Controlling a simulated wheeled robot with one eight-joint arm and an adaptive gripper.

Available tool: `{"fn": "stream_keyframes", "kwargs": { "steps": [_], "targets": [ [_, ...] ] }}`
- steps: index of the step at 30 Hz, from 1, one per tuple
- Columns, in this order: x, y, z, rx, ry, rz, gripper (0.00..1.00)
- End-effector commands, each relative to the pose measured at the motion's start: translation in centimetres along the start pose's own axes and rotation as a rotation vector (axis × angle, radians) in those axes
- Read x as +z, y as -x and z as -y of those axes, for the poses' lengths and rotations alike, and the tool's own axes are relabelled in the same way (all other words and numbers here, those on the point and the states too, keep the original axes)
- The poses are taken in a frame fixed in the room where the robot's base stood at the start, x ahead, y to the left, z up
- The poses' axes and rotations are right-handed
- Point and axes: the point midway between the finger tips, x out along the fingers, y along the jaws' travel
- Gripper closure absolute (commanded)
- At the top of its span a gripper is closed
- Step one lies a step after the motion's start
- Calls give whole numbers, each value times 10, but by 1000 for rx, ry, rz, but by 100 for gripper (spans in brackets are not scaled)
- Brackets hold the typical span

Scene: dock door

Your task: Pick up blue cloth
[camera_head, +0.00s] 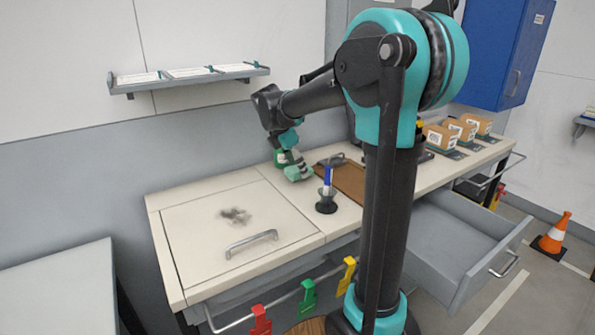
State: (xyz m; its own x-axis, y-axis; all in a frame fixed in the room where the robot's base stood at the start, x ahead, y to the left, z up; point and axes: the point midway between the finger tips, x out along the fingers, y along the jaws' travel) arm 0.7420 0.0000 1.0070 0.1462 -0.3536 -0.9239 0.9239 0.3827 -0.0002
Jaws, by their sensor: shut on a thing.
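My gripper (297,172) is small in the head view, at the back of the pale worktop, left of a black stand. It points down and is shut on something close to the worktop. Green, teal and pale patches show at its end, but I cannot make out the held thing's outline. No blue cloth can be clearly made out. The upright blue thing (328,179) in the black stand (326,204) is narrow and stiff-looking, apart from my gripper.
A hatch with a metal handle (251,240) and a grey smudge (236,215) fills the worktop's left. A brown board (345,181) lies behind the stand. A grey drawer (465,240) stands open at right. Small boxes (460,130) line the far right. Coloured clips (307,296) hang in front.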

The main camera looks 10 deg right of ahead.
Motion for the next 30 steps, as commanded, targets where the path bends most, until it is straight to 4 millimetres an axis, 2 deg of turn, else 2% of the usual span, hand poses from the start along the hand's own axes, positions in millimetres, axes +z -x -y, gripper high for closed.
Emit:
{"fn": "stream_keyframes", "kwargs": {
  "steps": [4, 5, 9, 30],
  "targets": [
    [9, 21, 0, 0, 0, 0, 79],
    [5, 24, 0, 1, 2, 0, 79],
    [-24, 34, 0, 2, 5, 0, 79],
    [-149, 86, 0, 1, 4, 0, 79]
  ]
}}
